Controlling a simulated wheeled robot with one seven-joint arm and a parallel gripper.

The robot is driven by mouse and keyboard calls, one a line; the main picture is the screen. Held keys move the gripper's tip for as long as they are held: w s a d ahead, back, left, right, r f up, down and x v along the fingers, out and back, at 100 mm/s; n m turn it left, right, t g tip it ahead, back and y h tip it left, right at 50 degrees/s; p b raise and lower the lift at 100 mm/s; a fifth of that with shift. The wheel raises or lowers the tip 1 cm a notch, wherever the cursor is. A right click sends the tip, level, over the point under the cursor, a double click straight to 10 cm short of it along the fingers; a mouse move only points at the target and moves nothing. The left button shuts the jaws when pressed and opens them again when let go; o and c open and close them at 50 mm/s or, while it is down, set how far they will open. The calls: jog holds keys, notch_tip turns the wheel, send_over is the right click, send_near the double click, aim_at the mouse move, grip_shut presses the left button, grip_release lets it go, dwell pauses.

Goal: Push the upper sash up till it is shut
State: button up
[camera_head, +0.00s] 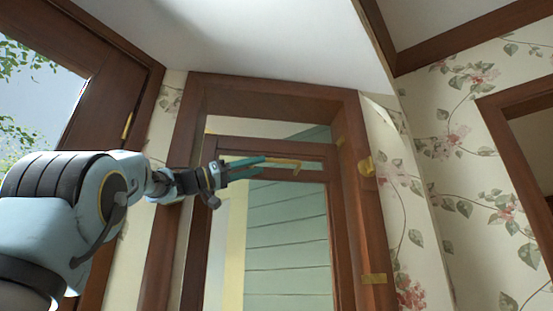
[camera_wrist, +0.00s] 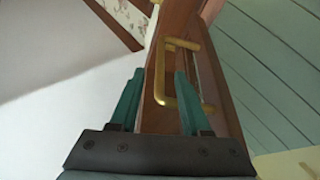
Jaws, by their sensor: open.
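The upper sash (camera_head: 333,225) is a brown wooden frame with glass, set in a wooden window frame (camera_head: 366,240). A pale open strip (camera_head: 262,127) shows between its top rail and the frame's head. A brass handle (camera_head: 283,160) is on the sash, partly behind my fingers. My gripper (camera_head: 263,166) is in front of the sash's upper part, its teal fingers open and pointing right. In the wrist view, the handle's bar (camera_wrist: 160,72) appears between the tips of my open gripper (camera_wrist: 159,78). I cannot tell whether they touch.
A wooden door or window frame (camera_head: 118,95) with a bright pane stands at the left. Another wooden frame (camera_head: 510,140) is on the right wall. Brass fittings (camera_head: 367,167) stick out on the window frame's right side. The ceiling (camera_head: 270,45) is close above.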

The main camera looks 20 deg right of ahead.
aim_at(277, 161)
jog(key=p+x, duration=0.3)
jog(key=x, duration=0.3)
jog(key=shift+a+r, duration=0.1)
jog(key=shift+r, duration=0.05)
jog(key=shift+d, duration=0.55)
grip_shut()
dwell(0.7)
